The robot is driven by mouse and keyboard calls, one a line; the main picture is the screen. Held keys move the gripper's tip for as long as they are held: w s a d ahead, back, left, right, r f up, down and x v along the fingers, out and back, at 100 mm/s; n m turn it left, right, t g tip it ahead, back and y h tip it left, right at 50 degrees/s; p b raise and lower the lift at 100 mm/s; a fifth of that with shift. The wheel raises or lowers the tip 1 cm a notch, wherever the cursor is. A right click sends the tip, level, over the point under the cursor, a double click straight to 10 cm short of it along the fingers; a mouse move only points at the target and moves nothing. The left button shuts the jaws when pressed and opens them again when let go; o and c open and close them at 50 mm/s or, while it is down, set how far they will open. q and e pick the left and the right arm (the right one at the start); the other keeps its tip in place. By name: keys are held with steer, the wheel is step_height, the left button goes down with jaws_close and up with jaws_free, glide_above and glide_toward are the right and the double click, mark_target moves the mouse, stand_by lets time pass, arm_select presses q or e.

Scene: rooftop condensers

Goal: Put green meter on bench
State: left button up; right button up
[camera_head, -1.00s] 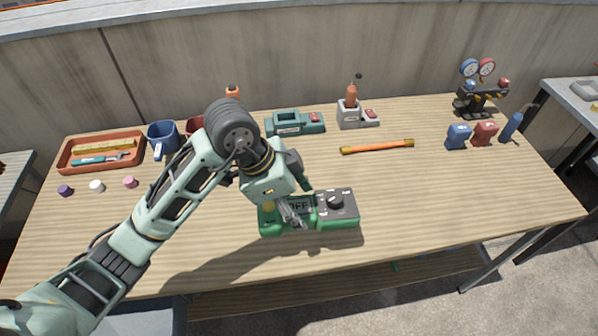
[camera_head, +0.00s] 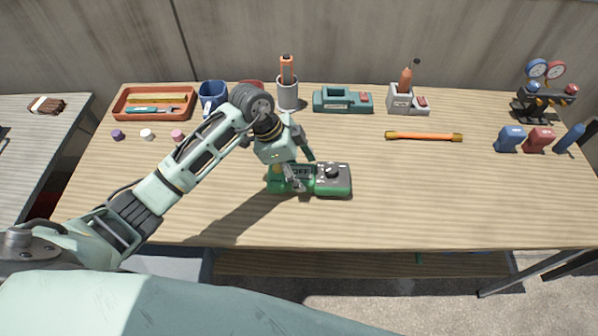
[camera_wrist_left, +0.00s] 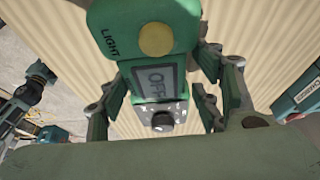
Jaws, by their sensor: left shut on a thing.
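The green meter (camera_head: 335,184) has a grey panel with a dark knob, an OFF display and a yellow button. My left gripper (camera_head: 293,180) is shut on its left part. In the left wrist view the meter (camera_wrist_left: 145,50) sits between the gripper's fingers (camera_wrist_left: 165,95), with its LIGHT end toward the camera top. The wooden bench (camera_head: 430,195) is under the meter. I cannot tell whether the meter touches the bench top or hangs slightly above it. Dark and teal arm-like parts at the left edge of the wrist view may be my right arm; its jaws are unclear.
An orange-brown tray (camera_head: 117,104), a blue mug (camera_head: 212,95), a grey cup (camera_head: 287,97), a teal tool (camera_head: 343,100) and an orange bar (camera_head: 423,136) lie along the back. Gauges (camera_head: 545,90) stand at right. The bench's front and middle right are clear.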

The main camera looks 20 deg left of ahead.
arm_select(q)
steer(key=shift+f, duration=0.85)
steer(key=o, duration=1.6)
steer(key=v, duration=1)
steer(key=shift+a+r, duration=0.2)
steer(key=shift+r, duration=0.1)
steer(key=shift+s+a+r+b, duration=0.2)
steer(key=shift+r+b, duration=0.1)
steer(key=shift+r, duration=0.3)
steer(key=shift+d, duration=0.1)
